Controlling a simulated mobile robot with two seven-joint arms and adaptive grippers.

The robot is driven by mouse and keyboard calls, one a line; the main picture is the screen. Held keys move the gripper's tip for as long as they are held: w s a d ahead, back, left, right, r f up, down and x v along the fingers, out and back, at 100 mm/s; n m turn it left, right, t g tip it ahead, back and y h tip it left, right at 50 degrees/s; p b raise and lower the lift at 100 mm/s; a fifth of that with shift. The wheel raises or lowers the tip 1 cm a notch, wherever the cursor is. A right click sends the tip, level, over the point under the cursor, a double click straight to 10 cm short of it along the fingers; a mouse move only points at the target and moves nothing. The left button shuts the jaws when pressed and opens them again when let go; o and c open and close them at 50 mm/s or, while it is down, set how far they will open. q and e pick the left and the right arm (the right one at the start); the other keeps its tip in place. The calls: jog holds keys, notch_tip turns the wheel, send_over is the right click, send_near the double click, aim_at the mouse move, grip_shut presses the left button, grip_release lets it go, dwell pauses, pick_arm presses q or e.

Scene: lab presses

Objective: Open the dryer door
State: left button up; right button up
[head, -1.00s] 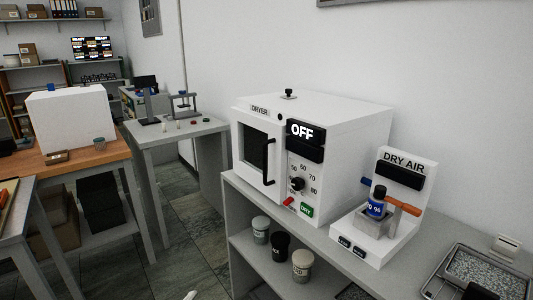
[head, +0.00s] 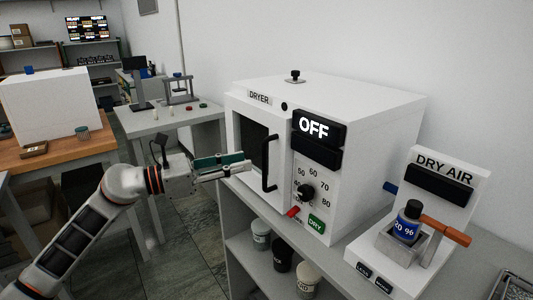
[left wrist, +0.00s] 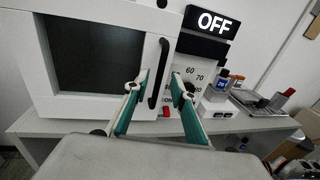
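The white dryer (head: 350,110) stands on a grey bench, and its display reads OFF. Its door (head: 252,146) has a dark window and looks shut. The black vertical door handle (head: 268,163) is at the door's right edge; it also shows in the left wrist view (left wrist: 159,73). My left gripper (head: 246,164) points at the handle from the left. In the left wrist view its two green-padded fingers (left wrist: 158,88) are spread apart, with the handle ahead between them. I cannot tell whether they touch it. My right gripper is not in view.
A dry air stand (head: 440,195) holding a blue-labelled bottle (head: 407,224) is right of the dryer. Several jars (head: 283,252) stand on the shelf below. A grey side table (head: 168,116) is behind my left arm. The floor left of the bench is clear.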

pick_arm(q)
jog(key=shift+x, duration=3.8)
jog(key=shift+s, duration=0.1)
